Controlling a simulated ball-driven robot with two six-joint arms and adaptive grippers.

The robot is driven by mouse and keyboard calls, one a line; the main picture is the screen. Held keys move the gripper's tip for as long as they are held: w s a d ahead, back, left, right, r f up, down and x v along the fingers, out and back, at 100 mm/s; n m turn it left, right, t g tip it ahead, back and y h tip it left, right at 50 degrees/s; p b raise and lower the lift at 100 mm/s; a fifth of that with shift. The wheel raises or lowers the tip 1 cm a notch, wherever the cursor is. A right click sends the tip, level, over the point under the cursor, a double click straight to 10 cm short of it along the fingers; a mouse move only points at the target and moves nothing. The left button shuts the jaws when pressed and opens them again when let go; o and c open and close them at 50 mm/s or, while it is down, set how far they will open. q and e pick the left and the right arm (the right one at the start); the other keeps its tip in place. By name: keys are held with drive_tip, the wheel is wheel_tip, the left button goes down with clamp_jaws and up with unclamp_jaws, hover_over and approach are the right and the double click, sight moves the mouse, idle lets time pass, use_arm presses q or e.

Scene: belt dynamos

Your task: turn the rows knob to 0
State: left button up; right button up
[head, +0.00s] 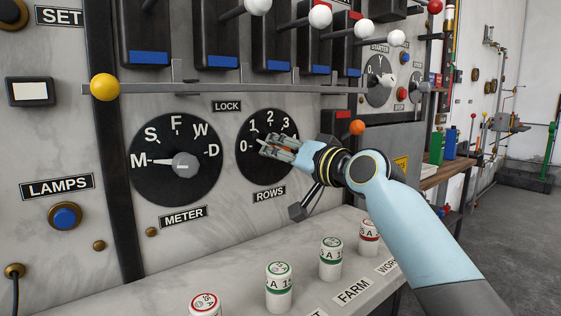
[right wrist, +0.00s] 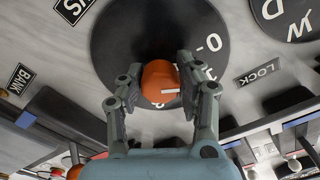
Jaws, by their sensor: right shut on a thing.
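The rows knob (right wrist: 156,78) is orange with a white pointer line, in the middle of a black dial (right wrist: 118,35). In the head view this rows dial (head: 255,170) reads 0, 1, 2, 3 above its ROWS label (head: 270,194). My right gripper (head: 270,146) is shut on the knob, with a finger on each side of it (right wrist: 158,75). In the right wrist view the white line points right, below the 0 mark, toward the finger that partly hides the numbers there. The exact number it points at is hard to tell. My left gripper is not in view.
The METER dial (head: 160,190) with a grey pointer knob is left of the rows dial. A yellow ball knob (head: 104,87) on a bar is above it. White and green cylinders (head: 279,290) stand on the ledge below. An orange ball (head: 357,127) is right of the gripper.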

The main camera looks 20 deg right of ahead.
drive_tip(key=shift+f+n+b, duration=0.25)
drive_tip(key=shift+n+b, duration=0.65)
drive_tip(key=shift+n, duration=0.9)
drive_tip(key=o, duration=1.1)
drive_tip(key=shift+r, duration=0.15)
drive_tip(key=shift+o, duration=0.2)
drive_tip(key=v, duration=1.2)
